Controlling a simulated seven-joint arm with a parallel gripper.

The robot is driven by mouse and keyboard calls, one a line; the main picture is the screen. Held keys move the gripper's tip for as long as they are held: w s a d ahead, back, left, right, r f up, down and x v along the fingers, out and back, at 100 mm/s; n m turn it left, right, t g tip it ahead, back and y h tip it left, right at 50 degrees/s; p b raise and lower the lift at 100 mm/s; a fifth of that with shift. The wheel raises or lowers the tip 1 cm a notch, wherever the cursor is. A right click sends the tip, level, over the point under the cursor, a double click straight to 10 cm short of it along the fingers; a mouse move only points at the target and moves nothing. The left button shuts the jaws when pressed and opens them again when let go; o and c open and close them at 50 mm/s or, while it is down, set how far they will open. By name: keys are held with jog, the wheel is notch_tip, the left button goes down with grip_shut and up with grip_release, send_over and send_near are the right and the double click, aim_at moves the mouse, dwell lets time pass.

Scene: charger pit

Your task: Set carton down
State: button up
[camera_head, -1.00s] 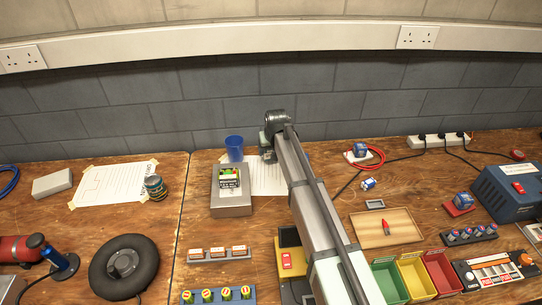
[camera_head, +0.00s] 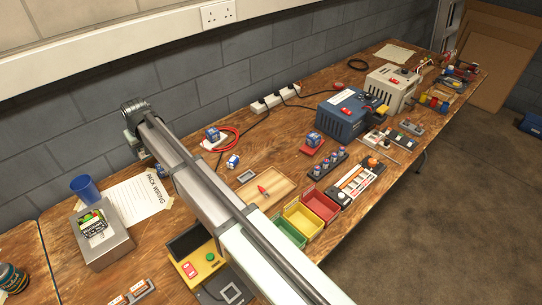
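A small carton-like box (camera_head: 93,224) with a green, black and white face sits on top of a grey metal block (camera_head: 108,246) at the left. Small blue-and-white box-like items lie further right: one (camera_head: 212,133) by a red cable, one (camera_head: 233,160) on the bare wood, one (camera_head: 315,139) on a red base. I cannot tell which is the task's carton. My arm crosses the middle of the view, reaching toward the back wall. Its far joint bends down there, and my gripper is hidden behind the arm.
A blue cup (camera_head: 84,188) stands behind the block, beside a sheet marked PACK WIRING (camera_head: 140,198). Right of my arm are a wooden tray (camera_head: 280,180), green, yellow and red bins (camera_head: 303,219), and a blue charger unit (camera_head: 343,117). A power strip (camera_head: 275,98) lies along the wall.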

jog(key=w+d+m, duration=0.2)
jog(key=w+d, duration=0.9)
jog(key=d, duration=0.4)
jog(key=m+h, duration=0.2)
jog(key=m, duration=0.1)
send_over(276, 152)
jog(key=s, duration=0.1)
jog(key=shift+t, duration=0.5)
jog(key=shift+s+d+f, duration=0.1)
jog(key=shift+f, duration=2.35)
jog(key=shift+s+d+f, duration=0.1)
jog(key=shift+f, duration=2.35)
jog(key=shift+f, duration=0.15)
jog(key=o, duration=1.1)
jog(key=shift+c, duration=0.2)
